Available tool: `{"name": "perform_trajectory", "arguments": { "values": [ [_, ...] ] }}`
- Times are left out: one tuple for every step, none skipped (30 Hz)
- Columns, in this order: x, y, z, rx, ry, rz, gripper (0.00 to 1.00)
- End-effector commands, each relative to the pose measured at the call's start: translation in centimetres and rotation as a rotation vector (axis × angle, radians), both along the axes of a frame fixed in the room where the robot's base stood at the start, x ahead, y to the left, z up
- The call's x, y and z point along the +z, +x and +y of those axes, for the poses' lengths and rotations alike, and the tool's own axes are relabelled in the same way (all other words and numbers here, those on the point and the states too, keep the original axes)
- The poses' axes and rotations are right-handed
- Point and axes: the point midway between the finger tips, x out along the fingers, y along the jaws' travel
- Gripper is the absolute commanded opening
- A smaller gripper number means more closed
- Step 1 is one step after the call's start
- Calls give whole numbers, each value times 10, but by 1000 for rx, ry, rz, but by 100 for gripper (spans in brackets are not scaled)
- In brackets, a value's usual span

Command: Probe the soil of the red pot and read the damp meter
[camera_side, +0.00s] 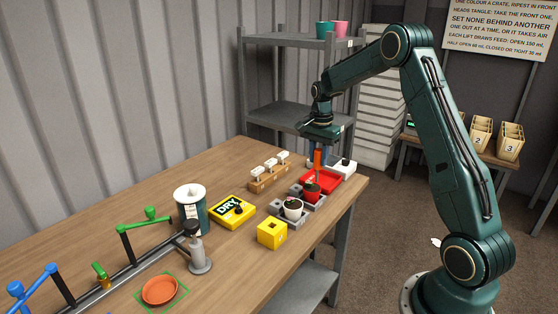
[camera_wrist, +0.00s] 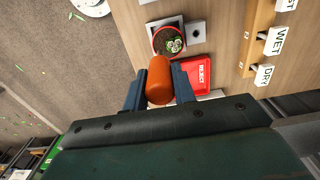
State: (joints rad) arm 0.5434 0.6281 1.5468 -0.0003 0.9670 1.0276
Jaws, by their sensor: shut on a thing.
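My gripper (camera_side: 318,158) is shut on the orange handle of a probe (camera_side: 318,159). In the wrist view the handle (camera_wrist: 159,80) sits between my two blue fingers (camera_wrist: 158,88). The red pot (camera_side: 312,194), with dark soil and small green-white sprouts, stands in a grey holder below the probe. It also shows in the wrist view (camera_wrist: 154,46), just beyond the handle. I cannot tell whether the probe's tip touches the soil. The yellow damp meter (camera_side: 230,216) lies on the table to the left, its face showing DRY.
A white pot (camera_side: 292,212) stands beside the red pot. A yellow cube (camera_side: 272,235) is in front.

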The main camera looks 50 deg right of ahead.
Motion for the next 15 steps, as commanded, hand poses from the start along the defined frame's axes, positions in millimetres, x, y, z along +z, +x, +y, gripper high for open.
{"name": "perform_trajectory", "arguments": {
  "values": [
    [4, 0, 0, 0, -1, -2, 4],
    [5, 0, 0, 0, -1, -2, 4],
    [8, 0, 0, 0, -1, -1, 4],
    [9, 0, 0, 0, -1, -1, 4],
    [11, 0, 0, 0, -1, -2, 4],
    [14, 0, 0, 0, -1, -2, 4],
    [15, 0, 0, 0, -1, -2, 4],
    [17, 0, 0, 0, -1, -2, 4],
    [19, 0, 0, 0, -1, -1, 4],
    [21, 0, 0, 0, -1, -1, 4],
    [22, 0, 0, 0, -1, -1, 4],
    [25, 0, 0, 0, -1, -2, 4],
    [26, 0, 0, 0, -1, -2, 4],
    [28, 0, 0, 0, -1, -2, 4],
    [30, 0, 0, 0, -1, -2, 4]
  ]
}}
